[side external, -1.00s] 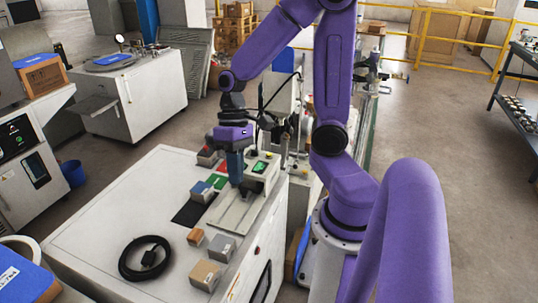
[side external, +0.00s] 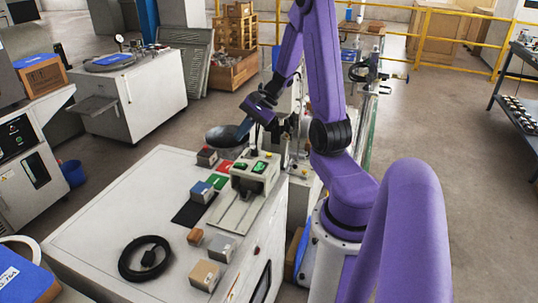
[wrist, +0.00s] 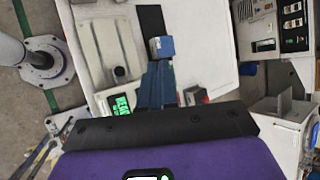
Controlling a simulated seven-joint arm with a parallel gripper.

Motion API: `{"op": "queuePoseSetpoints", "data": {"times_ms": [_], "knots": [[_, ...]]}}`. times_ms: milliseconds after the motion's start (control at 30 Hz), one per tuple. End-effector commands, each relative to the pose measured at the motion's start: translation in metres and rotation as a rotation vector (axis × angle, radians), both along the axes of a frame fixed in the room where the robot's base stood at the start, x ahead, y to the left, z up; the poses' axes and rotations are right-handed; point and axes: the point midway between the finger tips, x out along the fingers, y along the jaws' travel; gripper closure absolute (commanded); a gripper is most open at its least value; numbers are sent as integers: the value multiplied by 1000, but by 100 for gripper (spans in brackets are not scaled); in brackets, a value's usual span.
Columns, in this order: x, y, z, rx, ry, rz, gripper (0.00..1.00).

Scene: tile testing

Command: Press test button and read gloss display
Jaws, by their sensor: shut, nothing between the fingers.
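The gloss tester (side external: 252,180) is a pale box with a lit green display (side external: 258,167) on top and a long pale bed (side external: 232,213) in front. In the wrist view the display (wrist: 122,104) shows green characters, too small and blurred to read. A small grey box with a reddish part (side external: 207,157) stands left of the tester; I cannot tell whether it is the test button. My gripper (side external: 241,133) is raised behind the tester, tilted, touching nothing that I can see. Its blue fingers (wrist: 157,82) are shut and empty in the wrist view.
A blue-topped block (side external: 202,192) sits on a black mat (side external: 188,213). An orange block (side external: 195,237), a grey block (side external: 222,248) and a tan block (side external: 205,275) lie nearer. A coiled black cable (side external: 128,268) lies on the white bench (side external: 110,215), whose left part is clear.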

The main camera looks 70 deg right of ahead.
Motion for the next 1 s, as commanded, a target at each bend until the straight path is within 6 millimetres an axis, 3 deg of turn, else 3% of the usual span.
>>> {"op": "queuePoseSetpoints", "data": {"times_ms": [200, 400, 600, 1000], "knots": [[-16, -67, -10, 56, -16, -320, 100], [-36, -109, -18, 87, -31, -529, 100], [-47, -127, -21, 99, -38, -620, 100], [-48, -128, -21, 99, -39, -625, 100]]}}
